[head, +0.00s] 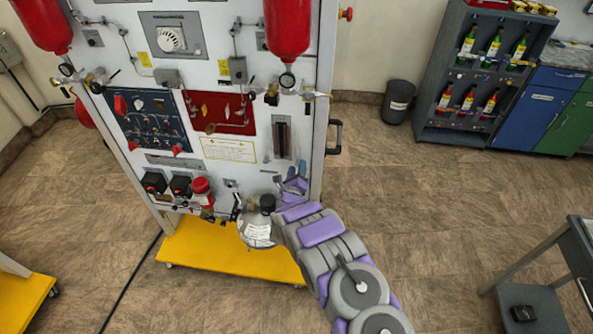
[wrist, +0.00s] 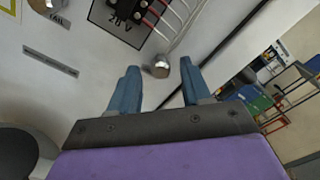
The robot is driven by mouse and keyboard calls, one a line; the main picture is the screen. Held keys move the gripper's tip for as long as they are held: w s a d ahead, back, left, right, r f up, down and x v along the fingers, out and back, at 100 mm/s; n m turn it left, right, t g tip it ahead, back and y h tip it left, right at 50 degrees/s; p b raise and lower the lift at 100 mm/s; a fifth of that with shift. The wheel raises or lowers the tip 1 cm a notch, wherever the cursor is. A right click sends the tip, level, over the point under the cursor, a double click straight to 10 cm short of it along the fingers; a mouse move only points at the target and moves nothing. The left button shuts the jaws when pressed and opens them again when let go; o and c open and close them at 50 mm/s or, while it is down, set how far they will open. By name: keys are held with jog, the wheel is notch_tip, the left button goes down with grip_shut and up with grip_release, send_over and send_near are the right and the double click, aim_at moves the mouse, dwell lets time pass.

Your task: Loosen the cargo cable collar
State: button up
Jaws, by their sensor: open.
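My gripper (head: 291,178) is at the lower right of the trainer panel in the head view, beside its right edge. In the wrist view its two blue fingers (wrist: 159,82) are open and apart. A small round silver metal fitting (wrist: 160,68) shows between the fingertips, with no clear contact on either finger. It may be the cable collar; I cannot tell for sure. A pale cable (wrist: 187,24) runs near it, below a dark block with red and white wires (wrist: 130,12). In the head view I cannot make out the collar.
The white trainer panel (head: 228,75) stands on a yellow wheeled base (head: 215,251). A silver labelled cylinder (head: 257,231) is just left of my forearm. A grey cart (head: 540,262) stands at the right, and a bottle shelf (head: 447,110) at the back. Floor between them is clear.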

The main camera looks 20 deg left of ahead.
jog(key=shift+c, duration=0.3)
grip_shut()
jog(key=shift+n, duration=0.3)
jog(key=n+p, duration=0.2)
jog(key=n, duration=0.2)
jog(key=shift+s+n+p, duration=0.1)
jog(key=shift+n+p, duration=0.2)
jog(key=n, duration=1.8)
jog(key=shift+s+a+f+n, duration=0.1)
jog(key=shift+f+n, duration=0.05)
jog(key=shift+n, duration=0.25)
